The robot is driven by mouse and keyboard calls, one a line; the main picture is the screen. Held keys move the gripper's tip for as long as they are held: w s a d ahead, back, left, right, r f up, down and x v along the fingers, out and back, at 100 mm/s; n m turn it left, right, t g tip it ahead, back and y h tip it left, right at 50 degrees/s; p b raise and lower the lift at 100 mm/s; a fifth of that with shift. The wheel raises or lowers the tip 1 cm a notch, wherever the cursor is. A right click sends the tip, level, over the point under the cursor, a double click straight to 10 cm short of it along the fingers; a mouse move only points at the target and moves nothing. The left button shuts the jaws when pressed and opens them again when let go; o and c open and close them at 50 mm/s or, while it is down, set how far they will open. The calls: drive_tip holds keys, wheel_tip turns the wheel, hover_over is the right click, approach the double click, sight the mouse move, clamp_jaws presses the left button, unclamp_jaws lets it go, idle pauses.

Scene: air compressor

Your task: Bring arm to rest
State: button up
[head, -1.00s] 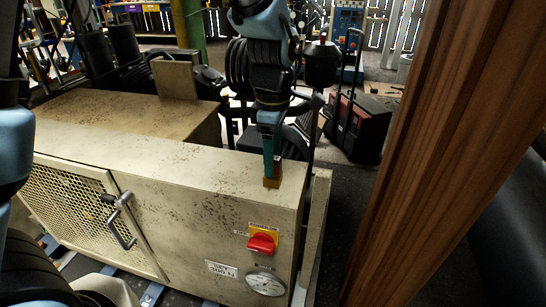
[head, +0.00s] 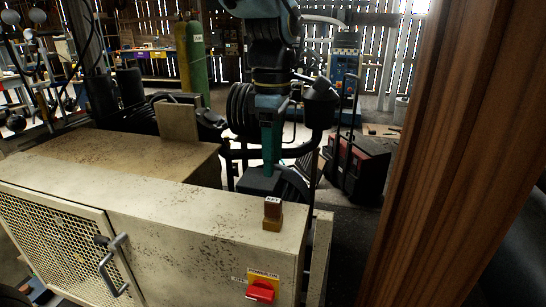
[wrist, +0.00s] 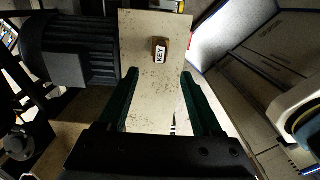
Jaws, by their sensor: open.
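My gripper (head: 271,172) hangs in the head view above and behind the right end of the beige compressor cabinet (head: 150,205). In the wrist view its two green fingers (wrist: 160,90) are apart with nothing between them. A small block labelled KEY (head: 272,214) stands upright on the cabinet top near its right end, clear of the fingers. The KEY block also shows in the wrist view (wrist: 160,51), beyond the fingertips. A red knob (head: 261,291) on a yellow plate sits on the cabinet front.
A brown wooden post (head: 460,150) stands close on the right. A dark red and black machine (head: 359,158) stands on the floor behind. The cabinet's mesh door (head: 60,245) has a handle (head: 112,265).

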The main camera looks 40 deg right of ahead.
idle(0.3)
drive_tip(key=w+a+f+m, duration=0.25)
drive_tip(key=w+a, duration=0.35)
drive_tip(key=a, duration=0.3)
drive_tip(key=w+a+f+m, duration=0.2)
drive_tip(key=w+a+f, duration=0.1)
drive_tip(key=w+a, duration=0.5)
drive_tip(key=a+f+m, duration=0.2)
drive_tip(key=a, duration=0.8)
drive_tip(key=s+a+f+m+t, duration=0.1)
drive_tip(key=a+f+m, duration=0.1)
drive_tip(key=a, duration=0.7)
drive_tip(key=shift+s+a+t, duration=0.15)
drive_tip(key=shift+a+t, duration=0.15)
drive_tip(key=shift+a, duration=0.1)
drive_tip(key=shift+m, duration=0.25)
